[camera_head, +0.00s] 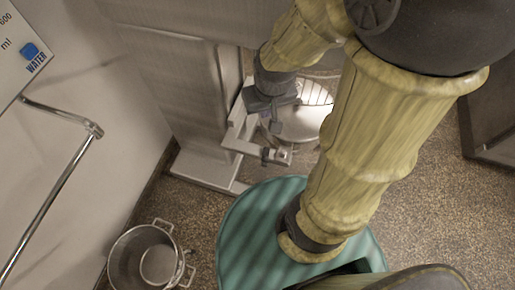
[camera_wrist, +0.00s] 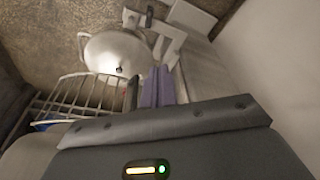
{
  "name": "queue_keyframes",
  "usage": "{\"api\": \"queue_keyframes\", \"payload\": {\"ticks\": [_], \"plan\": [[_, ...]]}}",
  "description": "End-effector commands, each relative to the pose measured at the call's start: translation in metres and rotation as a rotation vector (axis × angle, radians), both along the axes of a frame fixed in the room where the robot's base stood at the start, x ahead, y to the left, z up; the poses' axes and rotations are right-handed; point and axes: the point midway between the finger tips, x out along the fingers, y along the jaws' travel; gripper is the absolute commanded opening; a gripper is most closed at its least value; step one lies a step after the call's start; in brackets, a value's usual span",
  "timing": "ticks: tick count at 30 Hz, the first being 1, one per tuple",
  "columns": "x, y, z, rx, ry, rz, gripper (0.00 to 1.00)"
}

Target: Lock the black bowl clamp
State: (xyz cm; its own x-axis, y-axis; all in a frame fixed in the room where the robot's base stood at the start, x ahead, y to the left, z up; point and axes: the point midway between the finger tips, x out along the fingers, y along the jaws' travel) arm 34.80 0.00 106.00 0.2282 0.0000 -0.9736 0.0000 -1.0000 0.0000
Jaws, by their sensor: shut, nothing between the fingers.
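A black clamp (camera_head: 267,156) sits on the near end of the pale bowl bracket (camera_head: 236,136) of the mixer. A small black clamp also shows in the wrist view (camera_wrist: 150,16) at the top, at the far end of the bracket. The metal bowl (camera_head: 312,122) is beside the bracket and shows in the wrist view (camera_wrist: 112,48). My gripper (camera_head: 268,118) is over the bracket, next to the bowl. Its purple fingers (camera_wrist: 158,70) are shut and empty. A dark upright piece (camera_wrist: 132,92) stands just left of them; I cannot tell whether it is a second clamp. My gripper partly hides the bracket.
A wire guard (camera_wrist: 75,95) is beside the bowl in the wrist view. The mixer column (camera_head: 180,85) and foot (camera_head: 205,172) are left of my gripper. A metal pot (camera_head: 148,256) stands on the floor at lower left. A wall rail (camera_head: 55,185) runs along the left.

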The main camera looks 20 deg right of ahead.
Motion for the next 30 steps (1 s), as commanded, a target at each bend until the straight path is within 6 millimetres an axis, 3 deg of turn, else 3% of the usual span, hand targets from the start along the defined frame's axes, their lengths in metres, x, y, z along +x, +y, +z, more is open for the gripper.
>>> {"api": "queue_keyframes", "payload": {"ticks": [8,14,23,30], "plan": [[0.002,0.000,-0.003,-0.003,0.004,0.009,0.00],[0.022,0.004,-0.038,-0.036,0.061,0.111,0.00],[0.078,0.021,-0.150,-0.128,0.232,0.447,0.00],[0.112,0.039,-0.256,-0.188,0.366,0.726,0.00]]}}
